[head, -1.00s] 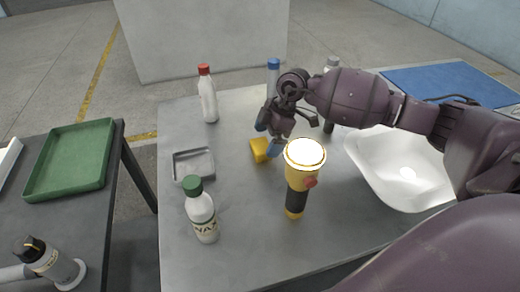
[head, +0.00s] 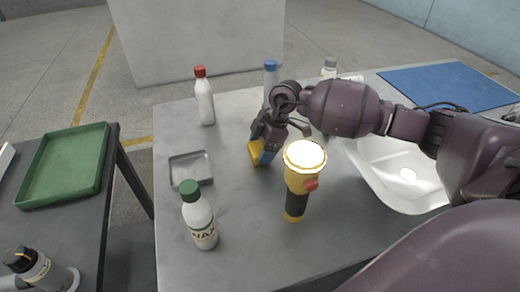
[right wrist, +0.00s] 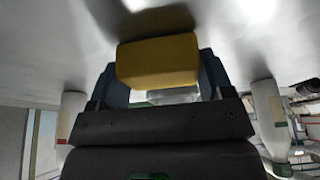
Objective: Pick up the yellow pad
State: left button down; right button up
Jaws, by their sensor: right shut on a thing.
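The yellow pad (head: 256,153) is a small yellow block at the middle of the grey table in the head view. My right gripper (head: 264,150) is shut on it, coming from the right side and above. In the right wrist view the pad (right wrist: 158,61) sits between the two fingers (right wrist: 160,80). A dark shadow shows close to the pad there; I cannot tell whether it is clear of the table. Part of the pad is hidden by the fingers in the head view. My left gripper is not in view.
A yellow and black flashlight (head: 298,180) stands close in front of the gripper. A wax bottle (head: 199,216), a grey metal tray (head: 190,168) and a red-capped bottle (head: 204,97) are to the left. A white basin (head: 385,172) is right. A green tray (head: 66,165) lies on the left table.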

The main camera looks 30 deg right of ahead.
notch_tip(320, 180, up, 12)
jog(key=f+p, duration=0.1)
jog(key=p, duration=0.2)
notch_tip(320, 180, up, 9)
jog(key=p, duration=0.1)
send_over(261, 147)
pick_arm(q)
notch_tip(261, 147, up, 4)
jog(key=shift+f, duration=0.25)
pick_arm(e)
jog(key=shift+s, duration=0.1)
